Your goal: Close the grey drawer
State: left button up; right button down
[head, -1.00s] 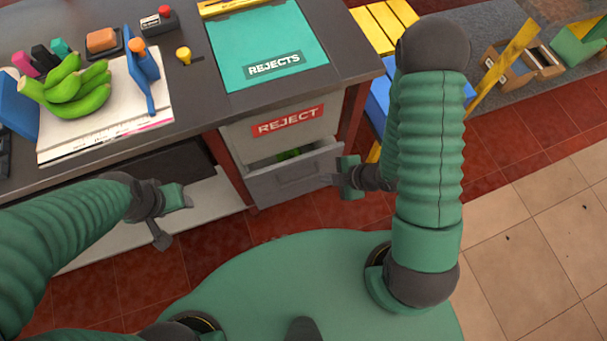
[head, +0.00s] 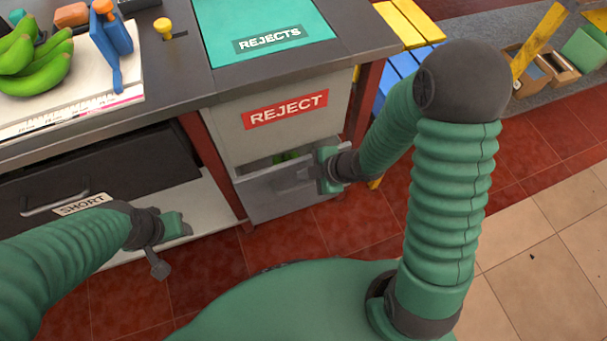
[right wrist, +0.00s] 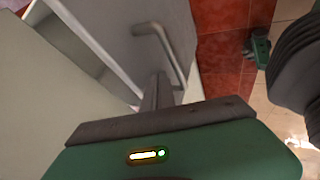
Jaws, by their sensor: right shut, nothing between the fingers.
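The grey drawer (head: 275,205) under the red REJECT label stands partly open in the head view, with something green (head: 286,156) inside. My right gripper (head: 306,174) is shut and empty at the drawer's front, by its handle. In the right wrist view the shut fingers (right wrist: 158,88) reach to the grey front (right wrist: 125,28), close beside the bar handle (right wrist: 165,42); I cannot tell whether they touch. My left gripper (head: 184,226) is in front of the counter at left, away from the grey drawer; its jaw state is unclear.
A dark drawer (head: 120,170) labelled SHORT is at left under the counter. Bananas (head: 38,70) and a teal REJECTS mat (head: 265,25) are on the countertop. A red post (head: 362,100) stands right of the grey drawer. Red floor tiles lie open at right.

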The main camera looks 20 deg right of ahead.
aim_at(299, 159)
jog(key=shift+w, duration=0.65)
jog(key=shift+w+r, duration=0.15)
jog(key=w+p, duration=0.2)
jog(key=w, duration=0.1)
jog(key=shift+w, duration=0.2)
jog(key=shift+a, duration=0.1)
